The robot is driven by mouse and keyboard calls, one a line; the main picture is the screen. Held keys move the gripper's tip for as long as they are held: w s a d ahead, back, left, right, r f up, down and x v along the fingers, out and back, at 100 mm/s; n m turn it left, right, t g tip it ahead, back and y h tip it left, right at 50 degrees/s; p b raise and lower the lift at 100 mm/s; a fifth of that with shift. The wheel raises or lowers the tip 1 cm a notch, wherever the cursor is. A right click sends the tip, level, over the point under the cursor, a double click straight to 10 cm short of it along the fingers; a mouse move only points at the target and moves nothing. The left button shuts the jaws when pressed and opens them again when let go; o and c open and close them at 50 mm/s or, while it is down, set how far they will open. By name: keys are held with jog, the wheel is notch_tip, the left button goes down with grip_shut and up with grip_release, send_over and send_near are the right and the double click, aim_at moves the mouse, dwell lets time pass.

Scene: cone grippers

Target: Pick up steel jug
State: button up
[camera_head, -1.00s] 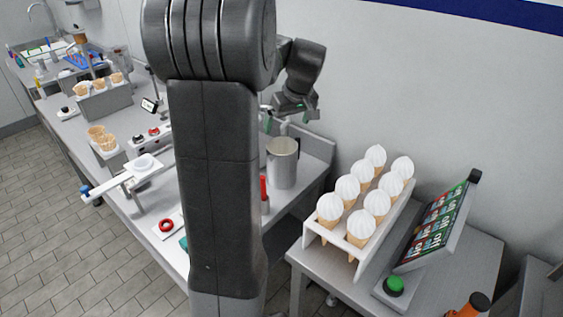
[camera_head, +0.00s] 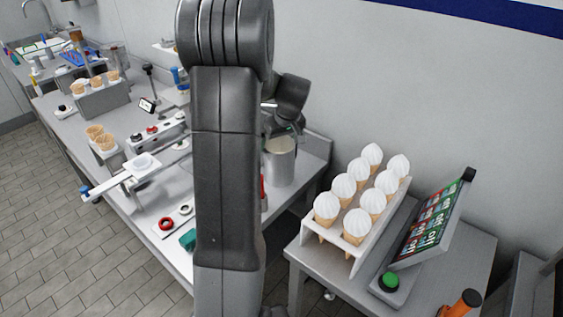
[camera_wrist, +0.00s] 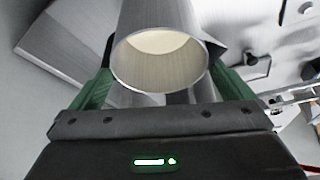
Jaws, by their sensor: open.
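The steel jug (camera_head: 281,165) stands upright on the metal table, just right of my arm in the head view. In the wrist view the jug (camera_wrist: 160,62) shows its round open mouth, with a pale inside, close in front of my gripper. My gripper (camera_wrist: 165,92) is open, with one green finger on each side of the jug. I cannot tell whether the fingers touch it.
A white rack with several white-topped cones (camera_head: 356,197) stands on a side table at right, beside a tilted menu screen (camera_head: 432,222) and a green button (camera_head: 389,281). A red ring (camera_head: 166,223) and a teal object (camera_head: 188,239) lie left of my arm.

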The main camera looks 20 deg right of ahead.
jog(key=shift+c, duration=0.4)
jog(key=c, duration=1.8)
jog(key=shift+w+r, duration=0.1)
jog(key=shift+c, duration=0.2)
jog(key=shift+r, duration=0.15)
